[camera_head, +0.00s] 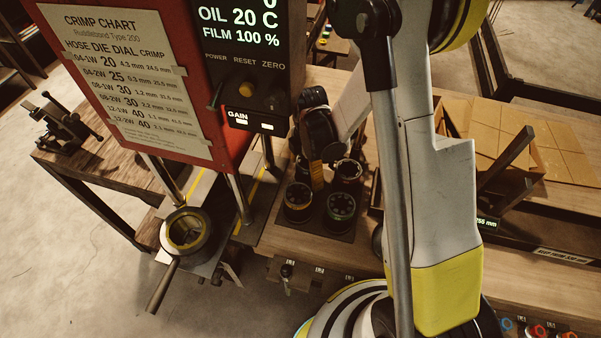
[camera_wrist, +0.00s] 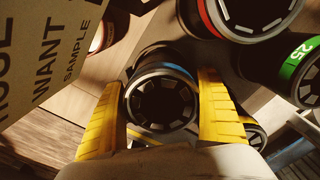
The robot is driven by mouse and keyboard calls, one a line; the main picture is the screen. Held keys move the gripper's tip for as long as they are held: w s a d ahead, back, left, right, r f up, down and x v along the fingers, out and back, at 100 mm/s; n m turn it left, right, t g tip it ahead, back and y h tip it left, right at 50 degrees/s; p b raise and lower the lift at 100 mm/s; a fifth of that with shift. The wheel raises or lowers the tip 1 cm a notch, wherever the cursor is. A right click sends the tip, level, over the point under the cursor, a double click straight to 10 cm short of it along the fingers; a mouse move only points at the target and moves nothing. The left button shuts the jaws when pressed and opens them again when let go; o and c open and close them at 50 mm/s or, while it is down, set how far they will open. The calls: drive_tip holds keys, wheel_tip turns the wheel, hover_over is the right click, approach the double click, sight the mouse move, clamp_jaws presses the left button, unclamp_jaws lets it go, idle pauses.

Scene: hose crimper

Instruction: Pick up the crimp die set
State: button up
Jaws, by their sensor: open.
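In the wrist view, a round black crimp die set (camera_wrist: 162,102) with a blue band and a ring of segments sits between the yellow fingers of my gripper (camera_wrist: 161,84). The fingers are open, one on each side of it; I cannot tell whether either touches. In the head view my gripper (camera_head: 317,176) points down at the back left of the die group and hides that die set. Other die sets stand close by: one with a red band (camera_head: 347,171), one with a green band (camera_head: 340,207) and one with a yellowish band (camera_head: 298,203).
The red crimper panel (camera_head: 180,110) with its chart stands left, above a crimp head with a handle (camera_head: 184,230). A cardboard sign (camera_wrist: 45,50) is close to my left finger. The red-banded and green-banded die sets crowd the right finger. Cardboard (camera_head: 545,135) lies right.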

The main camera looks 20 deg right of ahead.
drive_tip(key=shift+d+r, duration=0.1)
drive_tip(key=shift+d, duration=0.15)
drive_tip(key=shift+s+d, duration=0.1)
drive_tip(key=shift+s, duration=0.05)
drive_tip(key=shift+c, duration=1.2)
drive_tip(key=c, duration=1.2)
drive_tip(key=shift+c, duration=0.2)
drive_tip(key=shift+r, duration=0.1)
